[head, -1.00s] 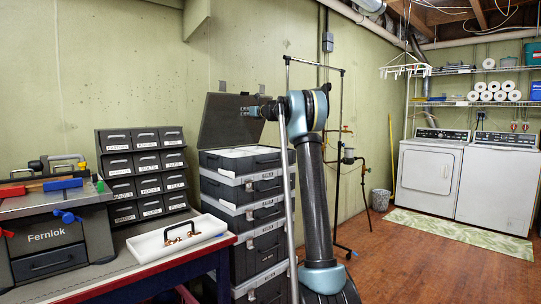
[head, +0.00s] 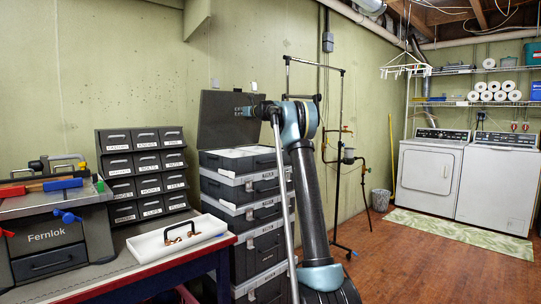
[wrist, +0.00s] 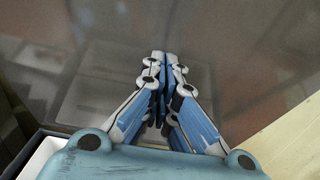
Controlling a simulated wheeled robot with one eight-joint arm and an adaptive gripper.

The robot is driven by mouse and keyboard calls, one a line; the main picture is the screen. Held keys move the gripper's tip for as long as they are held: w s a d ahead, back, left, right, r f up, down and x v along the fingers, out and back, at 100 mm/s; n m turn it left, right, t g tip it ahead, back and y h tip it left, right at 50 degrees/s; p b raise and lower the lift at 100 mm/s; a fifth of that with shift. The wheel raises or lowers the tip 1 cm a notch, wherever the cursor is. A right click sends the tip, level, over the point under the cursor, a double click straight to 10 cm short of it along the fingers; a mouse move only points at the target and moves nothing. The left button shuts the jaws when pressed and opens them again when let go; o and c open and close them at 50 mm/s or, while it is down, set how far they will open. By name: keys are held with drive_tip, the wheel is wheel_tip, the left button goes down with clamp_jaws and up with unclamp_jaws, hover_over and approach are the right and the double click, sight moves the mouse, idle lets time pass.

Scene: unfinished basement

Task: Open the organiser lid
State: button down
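The organiser (head: 240,162) is a stack of dark grey drawer cases with pale trim beside the workbench. Its dark lid (head: 214,118) stands raised, nearly upright, at the back of the top case, leaving the pale interior uncovered. My gripper (head: 241,111) is at the right part of the lid's inner face. In the wrist view, my gripper (wrist: 163,58) has its blue and white fingers together, with nothing seen between them. A dark glossy panel, apparently the lid (wrist: 225,60), fills the view behind the fingertips. I cannot tell whether they touch it.
A workbench (head: 150,258) at the left holds a white tray (head: 172,243), a rack of small labelled drawers (head: 143,165) and a Fernlok machine (head: 48,236). A pipe stand (head: 343,150) is right of my arm.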

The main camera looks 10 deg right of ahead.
drive_tip(key=shift+x, duration=3.65)
drive_tip(key=shift+s, duration=0.1)
drive_tip(key=r+v, duration=0.2)
drive_tip(key=v, duration=1.4)
drive_tip(key=shift+d, duration=0.1)
